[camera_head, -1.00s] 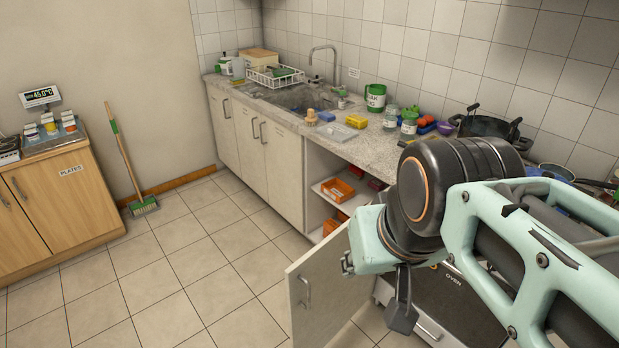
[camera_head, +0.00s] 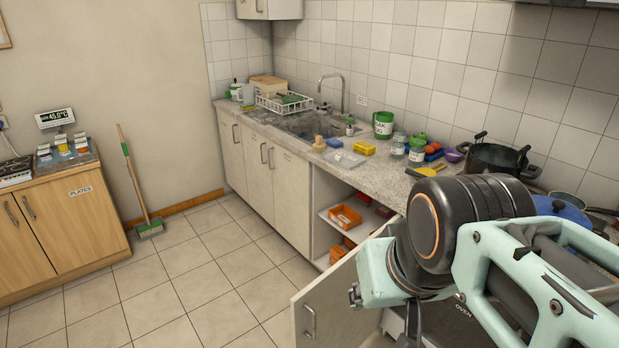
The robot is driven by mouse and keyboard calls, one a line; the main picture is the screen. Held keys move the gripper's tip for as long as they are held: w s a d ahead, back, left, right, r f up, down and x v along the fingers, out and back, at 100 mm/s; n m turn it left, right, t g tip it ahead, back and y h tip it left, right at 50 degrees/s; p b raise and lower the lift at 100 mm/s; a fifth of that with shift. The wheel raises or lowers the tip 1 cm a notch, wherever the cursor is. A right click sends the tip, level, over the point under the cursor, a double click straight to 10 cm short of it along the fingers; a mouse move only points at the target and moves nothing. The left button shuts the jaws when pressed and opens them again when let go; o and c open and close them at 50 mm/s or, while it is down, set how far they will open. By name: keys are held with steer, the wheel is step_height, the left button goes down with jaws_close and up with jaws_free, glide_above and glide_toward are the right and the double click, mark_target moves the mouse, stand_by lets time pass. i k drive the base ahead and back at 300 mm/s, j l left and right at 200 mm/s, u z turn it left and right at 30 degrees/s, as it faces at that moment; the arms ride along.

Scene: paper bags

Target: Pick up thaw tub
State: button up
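No readable label names a thaw tub, so I cannot tell which container it is. A clear, low tub (camera_head: 344,159) lies on the counter in front of the sink's right end. A green labelled tub (camera_head: 383,125) stands behind it by the wall, and a clear jar with a green lid (camera_head: 417,152) stands to the right. My arm fills the lower right, nearer than the counter. Only a dark part of what seems to be my gripper (camera_head: 412,318) shows below the wrist; its fingertips are not clear and nothing is seen held.
An open cupboard door (camera_head: 335,300) juts out beneath my arm. Orange bins (camera_head: 345,217) sit on the shelves inside. A yellow block (camera_head: 364,148), a dark pot (camera_head: 492,160) and a dish rack (camera_head: 284,104) stand on the counter. The tiled floor (camera_head: 185,265) at left is free.

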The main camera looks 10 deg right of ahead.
mark_target(342, 215)
steer(key=j+u, duration=0.15)
steer(key=u, duration=0.2)
steer(key=i+j+u, duration=0.15)
steer(key=j, duration=0.25)
steer(key=i+j+u, duration=0.1)
steer(key=j, duration=0.25)
steer(key=i+j+u, duration=0.25)
steer(key=i+j, duration=0.2)
steer(key=j, duration=0.2)
steer(key=i+j, duration=0.25)
steer(key=i, duration=0.2)
steer(key=i+j, duration=0.25)
steer(key=i, duration=0.25)
steer(key=i+z, duration=0.4)
steer(key=i+j+z, duration=0.1)
steer(key=i+z, duration=1.25)
steer(key=i+l+z, duration=0.1)
steer(key=i+z, duration=0.65)
steer(key=z, duration=0.15)
